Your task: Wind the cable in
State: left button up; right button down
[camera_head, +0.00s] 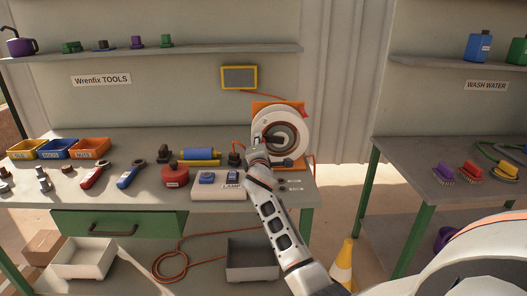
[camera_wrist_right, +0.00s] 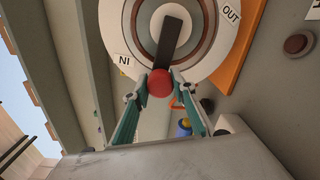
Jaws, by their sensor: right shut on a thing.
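The cable reel (camera_head: 281,128) is a white disc with dark and grey rings on an orange mount, at the right end of the workbench. In the right wrist view its face (camera_wrist_right: 225,42) carries the labels IN and OUT, and a dark crank arm (camera_wrist_right: 171,42) crosses it. My right gripper (camera_wrist_right: 159,86) is shut on the red crank knob (camera_wrist_right: 160,82). In the head view my right gripper (camera_head: 257,150) is at the reel's lower left, its fingers partly hidden. Orange cable (camera_head: 170,267) lies in a loop on the floor. My left gripper is out of view.
A yellow-framed panel (camera_head: 239,78) hangs above. Grey bins (camera_head: 83,258) and a yellow-white cone (camera_head: 343,262) stand on the floor.

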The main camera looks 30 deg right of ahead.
aim_at(266, 128)
jog(key=shift+r+m, duration=0.5)
jog(key=shift+m, duration=0.1)
jog(key=shift+s+d+r+m+p, duration=0.1)
jog(key=shift+r+m+p, duration=0.2)
jog(key=shift+m+p, duration=0.1)
jog(key=m, duration=0.1)
jog(key=r+m+p, duration=0.1)
jog(key=d+r+m+p, duration=0.1)
jog(key=shift+s, duration=0.3)
jog(key=shift+s+d+r+m+y+p, duration=0.1)
jog(key=shift+d+r+m+y+p, duration=0.15)
jog(key=shift+m+p, duration=0.35)
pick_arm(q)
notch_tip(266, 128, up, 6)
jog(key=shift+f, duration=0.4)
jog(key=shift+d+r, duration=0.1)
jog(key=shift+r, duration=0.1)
pick_arm(e)
jog(key=c, duration=1.7)
grip_release()
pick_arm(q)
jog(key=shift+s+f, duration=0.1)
pick_arm(e)
jog(key=shift+s, duration=0.1)
